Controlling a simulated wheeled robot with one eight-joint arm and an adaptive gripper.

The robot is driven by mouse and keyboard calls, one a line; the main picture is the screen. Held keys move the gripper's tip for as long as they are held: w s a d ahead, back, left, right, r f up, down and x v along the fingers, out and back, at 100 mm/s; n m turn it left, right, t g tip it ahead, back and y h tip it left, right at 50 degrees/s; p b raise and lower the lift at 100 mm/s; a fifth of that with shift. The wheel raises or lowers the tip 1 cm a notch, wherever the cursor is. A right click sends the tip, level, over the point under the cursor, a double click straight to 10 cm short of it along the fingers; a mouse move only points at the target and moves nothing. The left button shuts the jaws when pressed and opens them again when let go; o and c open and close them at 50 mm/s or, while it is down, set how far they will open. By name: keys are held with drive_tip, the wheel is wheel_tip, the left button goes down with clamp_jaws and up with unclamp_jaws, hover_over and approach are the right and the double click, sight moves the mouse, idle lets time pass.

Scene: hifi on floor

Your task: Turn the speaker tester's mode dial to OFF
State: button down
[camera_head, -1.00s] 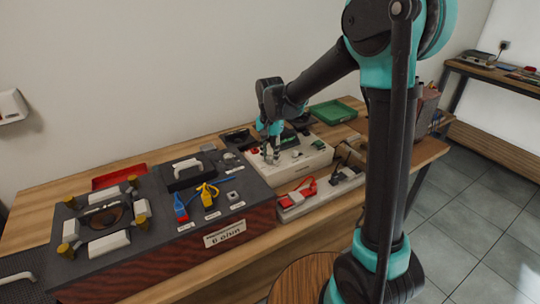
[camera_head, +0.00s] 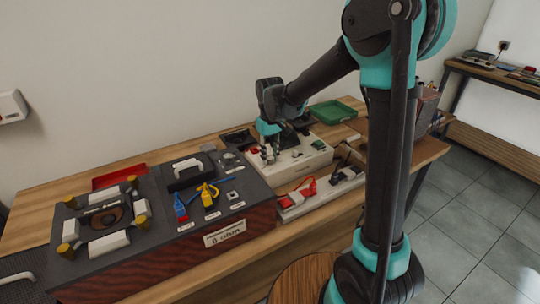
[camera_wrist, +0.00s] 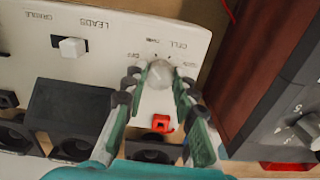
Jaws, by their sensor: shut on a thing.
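The speaker tester (camera_head: 305,160) is a white box on the bench, under my gripper (camera_head: 268,157) in the head view. In the wrist view its white panel (camera_wrist: 120,30) appears upside down. The pale grey mode dial (camera_wrist: 161,74) stands on the panel, with small labels around it, CELL among them. My gripper's two fingers (camera_wrist: 160,85) are shut on the dial, one on each side. The dial's pointer cannot be made out, so its setting is unclear. In the head view, the gripper hides the dial.
A white LEADS/CRADLE switch (camera_wrist: 72,47) and a red part (camera_wrist: 162,123) are near the dial. A dark block with a speaker cradle (camera_head: 105,216) stands left of the tester. A red connector (camera_head: 300,190) lies in front; a green tray (camera_head: 333,112) is behind.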

sight(270, 157)
drive_tip(key=n, duration=0.4)
drive_tip(key=shift+n, duration=0.4)
idle(0.4)
drive_tip(key=c, duration=1.2)
unclamp_jaws()
drive_tip(key=shift+r, duration=0.15)
wheel_tip(270, 157, up, 12)
